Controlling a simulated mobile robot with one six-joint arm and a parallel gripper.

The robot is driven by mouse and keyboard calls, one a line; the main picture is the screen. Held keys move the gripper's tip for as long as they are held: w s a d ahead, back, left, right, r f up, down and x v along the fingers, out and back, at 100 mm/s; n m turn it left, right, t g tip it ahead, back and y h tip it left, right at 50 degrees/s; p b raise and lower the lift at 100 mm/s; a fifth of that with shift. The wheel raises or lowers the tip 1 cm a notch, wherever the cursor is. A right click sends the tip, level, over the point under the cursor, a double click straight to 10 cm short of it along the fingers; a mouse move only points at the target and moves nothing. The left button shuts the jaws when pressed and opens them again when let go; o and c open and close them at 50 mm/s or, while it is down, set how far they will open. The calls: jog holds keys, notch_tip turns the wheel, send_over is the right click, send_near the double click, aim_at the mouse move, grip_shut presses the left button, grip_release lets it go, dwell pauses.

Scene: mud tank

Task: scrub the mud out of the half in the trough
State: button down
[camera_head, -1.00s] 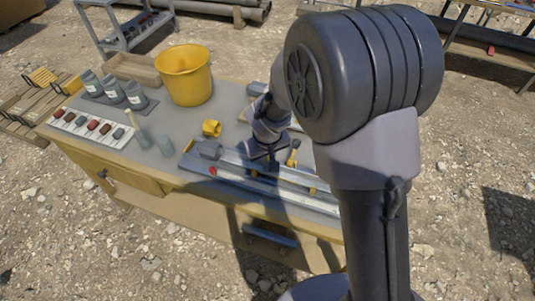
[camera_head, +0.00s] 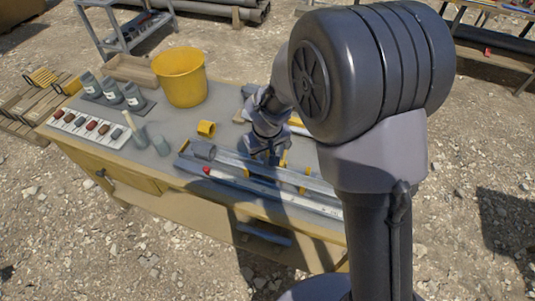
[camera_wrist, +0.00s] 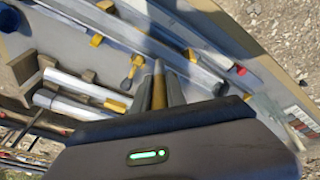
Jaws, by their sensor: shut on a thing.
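My gripper (camera_head: 268,152) is low over the far side of the long grey trough (camera_head: 300,203). The trough also runs diagonally across the wrist view (camera_wrist: 215,80). A long grey half (camera_wrist: 140,38) lies along it, between yellow clips (camera_wrist: 190,54). The half shows as a grey strip in the head view (camera_head: 310,182), partly behind my arm. Any mud left in it is too small to tell.
A yellow bucket (camera_head: 180,80), a yellow ring (camera_head: 206,128) and grey bottles (camera_head: 133,97) stand on the bench. A sample tray (camera_head: 70,133) lies at the left edge. Silver tubes (camera_wrist: 75,85) rest on a rack beside the trough.

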jog(key=shift+r+p, duration=1.3)
jog(key=shift+r, duration=0.8)
